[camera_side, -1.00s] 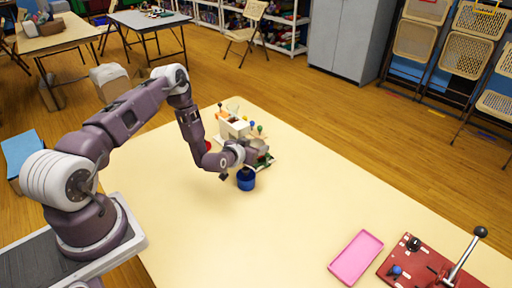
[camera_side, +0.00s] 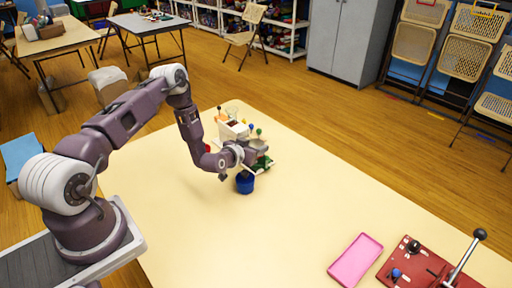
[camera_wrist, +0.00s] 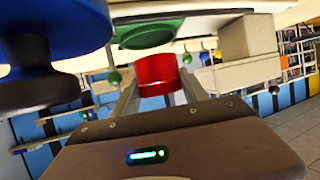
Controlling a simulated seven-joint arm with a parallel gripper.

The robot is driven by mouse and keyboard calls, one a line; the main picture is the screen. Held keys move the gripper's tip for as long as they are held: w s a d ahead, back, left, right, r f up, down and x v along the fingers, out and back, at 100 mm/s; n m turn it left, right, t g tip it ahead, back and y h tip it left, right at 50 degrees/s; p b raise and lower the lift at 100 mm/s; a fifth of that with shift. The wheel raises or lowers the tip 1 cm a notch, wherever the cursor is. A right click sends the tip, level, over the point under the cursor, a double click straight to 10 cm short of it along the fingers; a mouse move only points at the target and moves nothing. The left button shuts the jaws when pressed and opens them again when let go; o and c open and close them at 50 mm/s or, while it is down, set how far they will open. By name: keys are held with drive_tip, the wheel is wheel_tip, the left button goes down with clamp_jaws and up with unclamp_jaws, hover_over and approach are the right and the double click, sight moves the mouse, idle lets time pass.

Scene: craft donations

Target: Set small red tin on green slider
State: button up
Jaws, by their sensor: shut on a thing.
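The small red tin (camera_wrist: 157,75) is between the two fingers of my gripper (camera_wrist: 155,95) in the wrist view, and they are shut on it. The green slider (camera_wrist: 150,33), with a round recess, shows just beyond the tin; I cannot tell whether they touch. In the side view my gripper (camera_side: 262,150) is at the apparatus near the table's far end. There the green slider (camera_side: 264,163) is partly covered by the gripper, and the tin cannot be made out.
A white block (camera_side: 233,130) and coloured knobs are beside the slider. A pink tray (camera_side: 356,261) and a red lever board (camera_side: 425,268) lie far right. The table's middle is clear.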

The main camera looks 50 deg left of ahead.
drive_tip(key=shift+f, duration=1.2)
idle(0.3)
drive_tip(key=shift+r, duration=0.1)
drive_tip(key=shift+r, duration=0.7)
drive_tip(key=shift+d, duration=0.1)
idle(0.4)
drive_tip(key=shift+f, duration=0.1)
drive_tip(key=o, duration=1.1)
drive_tip(key=v, duration=1.1)
